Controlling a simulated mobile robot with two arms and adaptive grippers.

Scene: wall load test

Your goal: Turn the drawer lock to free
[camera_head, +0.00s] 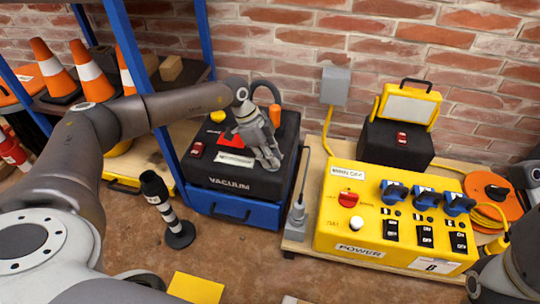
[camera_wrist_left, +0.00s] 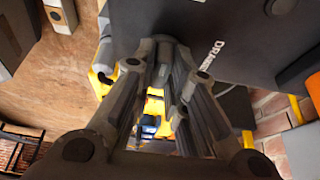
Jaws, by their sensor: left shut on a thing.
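The black vacuum unit (camera_head: 225,183) stands on a blue drawer (camera_head: 236,208) in the head view. A white label (camera_head: 235,160) and a red panel (camera_head: 236,141) are on its top. My left gripper (camera_head: 271,161) reaches down onto the right part of that top. It is shut on the drawer lock, which its fingers hide. In the left wrist view the fingers (camera_wrist_left: 170,60) meet the dark face of the unit (camera_wrist_left: 235,30), beside white lettering that starts "DRAWE". The lock's turned position cannot be told. My right gripper is not in view.
A yellow power panel (camera_head: 345,240) with switches and blue plugs stands to the right. A striped post (camera_head: 165,212) stands on the floor in front, left of the drawer. A blue rack post (camera_head: 205,45) rises behind my left arm. Orange cones (camera_head: 52,68) sit on the shelf.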

